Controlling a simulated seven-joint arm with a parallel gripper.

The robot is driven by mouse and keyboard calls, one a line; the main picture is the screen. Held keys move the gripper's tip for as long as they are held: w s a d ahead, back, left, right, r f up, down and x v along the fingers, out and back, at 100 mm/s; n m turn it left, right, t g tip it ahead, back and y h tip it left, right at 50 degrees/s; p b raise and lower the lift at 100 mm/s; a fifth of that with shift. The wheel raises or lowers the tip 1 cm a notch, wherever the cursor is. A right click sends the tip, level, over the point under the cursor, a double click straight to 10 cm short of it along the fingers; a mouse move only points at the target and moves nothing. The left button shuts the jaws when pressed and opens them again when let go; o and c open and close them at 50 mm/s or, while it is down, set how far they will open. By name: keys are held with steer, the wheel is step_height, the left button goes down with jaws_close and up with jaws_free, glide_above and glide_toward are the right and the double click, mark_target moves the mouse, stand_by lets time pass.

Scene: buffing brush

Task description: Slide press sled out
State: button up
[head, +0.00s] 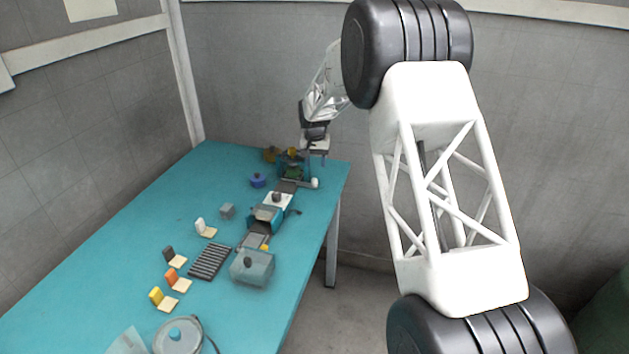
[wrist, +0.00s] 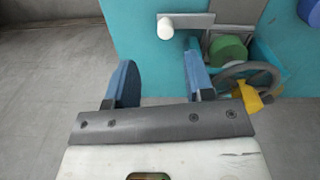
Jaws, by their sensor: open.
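A grey bar with a white knob sticks out from the press at the far end of the table; it looks like part of the press sled. The knob (head: 314,183) shows at the table's right edge and also in the wrist view (wrist: 166,27). The press (head: 292,168) holds a green cylinder (wrist: 228,49) beside a grey handwheel (wrist: 262,80) with a yellow part. My gripper (head: 317,160) is open and empty above the table's right edge. In the wrist view its blue fingers (wrist: 161,80) are apart, with the knob ahead of the gap, not between the tips.
A track with a white block (head: 279,201) runs from the press toward a grey-teal box (head: 252,267). A blue round pot (head: 258,180) stands left of the press. The table's left side (head: 130,225) is clear.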

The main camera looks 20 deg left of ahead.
mark_target(315, 179)
steer(key=shift+w+a+f, duration=0.15)
steer(key=shift+a+f, duration=0.2)
steer(key=shift+a, duration=0.05)
steer(key=shift+f, duration=0.1)
steer(key=shift+d+f, duration=0.15)
steer(key=shift+f, duration=3.65)
jaws_close()
